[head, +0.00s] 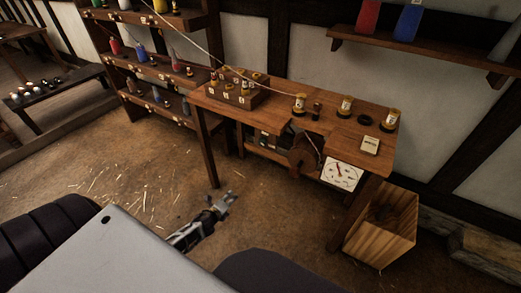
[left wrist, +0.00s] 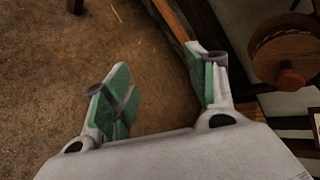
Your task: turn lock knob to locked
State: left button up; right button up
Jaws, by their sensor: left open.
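My left gripper (head: 227,199) is open and empty, low in front of the wooden workbench (head: 359,147) and above the dirt floor. In the left wrist view its two green-padded fingers (left wrist: 160,78) stand wide apart with nothing between them. A round brown wooden wheel (head: 303,157) is set under the bench's front edge. In the left wrist view a round wooden wheel with a peg-like knob (left wrist: 291,77) shows at the right, apart from the fingers. I cannot tell whether this is the lock knob or how it is set. My right gripper is not in view.
A white card with a dial-like drawing (head: 341,174) hangs at the bench front. Spools and a wooden block (head: 232,94) stand on top. A wooden bin (head: 398,235) is at the right, a shelf rack (head: 151,69) behind left.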

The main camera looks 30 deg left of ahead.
pick_arm(q)
jog(key=w+r+m+t+b, duration=0.4)
jog(key=w+r+m+b, duration=0.35)
jog(key=r, duration=0.25)
jog(key=m+t+h+b, duration=0.2)
jog(key=m+h+b, duration=0.1)
jog(key=m+b, duration=0.3)
send_near(261, 143)
jog(key=s+f+m+p, duration=0.1)
jog(key=s+f, duration=0.1)
jog(key=s, duration=0.2)
jog(key=shift+s+r+m+t, duration=0.2)
jog(key=shift+r+m+t, duration=0.15)
jog(key=shift+r, duration=0.3)
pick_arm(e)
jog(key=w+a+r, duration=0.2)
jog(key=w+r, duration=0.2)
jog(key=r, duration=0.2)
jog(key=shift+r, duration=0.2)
pick_arm(q)
jog(key=shift+w, duration=0.2)
jog(key=shift+w+d, duration=0.2)
jog(key=shift+w, duration=6.5)
